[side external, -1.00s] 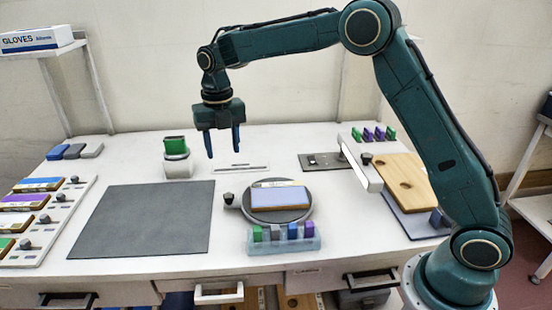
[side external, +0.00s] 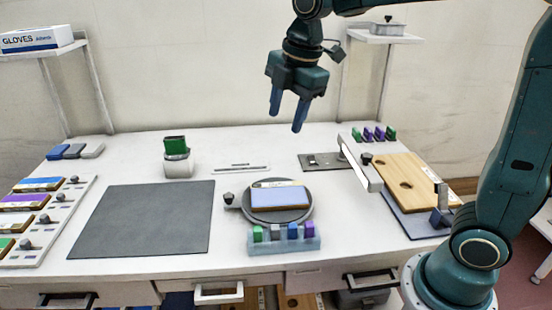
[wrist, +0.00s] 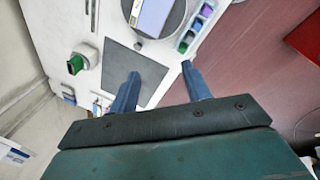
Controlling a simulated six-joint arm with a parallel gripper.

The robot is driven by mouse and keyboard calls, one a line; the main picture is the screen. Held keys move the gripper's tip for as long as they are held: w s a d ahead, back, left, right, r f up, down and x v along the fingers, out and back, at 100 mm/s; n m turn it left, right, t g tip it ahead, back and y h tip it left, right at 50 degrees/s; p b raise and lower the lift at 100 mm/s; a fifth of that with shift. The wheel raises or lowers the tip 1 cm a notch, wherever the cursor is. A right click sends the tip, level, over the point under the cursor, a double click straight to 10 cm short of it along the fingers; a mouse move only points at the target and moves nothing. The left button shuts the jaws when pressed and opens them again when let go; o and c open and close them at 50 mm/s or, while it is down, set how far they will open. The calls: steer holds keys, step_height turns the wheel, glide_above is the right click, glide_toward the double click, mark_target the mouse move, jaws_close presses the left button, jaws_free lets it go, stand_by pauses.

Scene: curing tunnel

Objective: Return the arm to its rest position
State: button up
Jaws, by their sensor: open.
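My gripper (side external: 287,112) hangs in the air above the back of the white table (side external: 235,155), fingers pointing down and slightly tilted. Its two blue fingers are apart with nothing between them. In the wrist view the gripper (wrist: 158,85) also shows its fingers spread and empty, with the table beyond them. My arm comes in from the upper right, and part of it is outside the side view.
A round turntable (side external: 293,214) holds a blue-topped block (side external: 278,196). A rack (side external: 284,246) of coloured pieces stands in front. A dark mat (side external: 145,218), a cup with a green piece (side external: 176,158) and a wooden board (side external: 405,180) lie around. A shelf (side external: 385,38) stands behind right.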

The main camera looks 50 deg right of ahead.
steer(key=s+d+f+m+t, duration=0.1)
steer(key=s+m, duration=0.7)
steer(key=s, duration=0.2)
steer(key=s+d+f+m+t, duration=0.1)
steer(key=s+f+m+t, duration=0.1)
steer(key=s+m, duration=0.6)
steer(key=shift+s+m, duration=0.3)
steer(key=shift+s, duration=0.6)
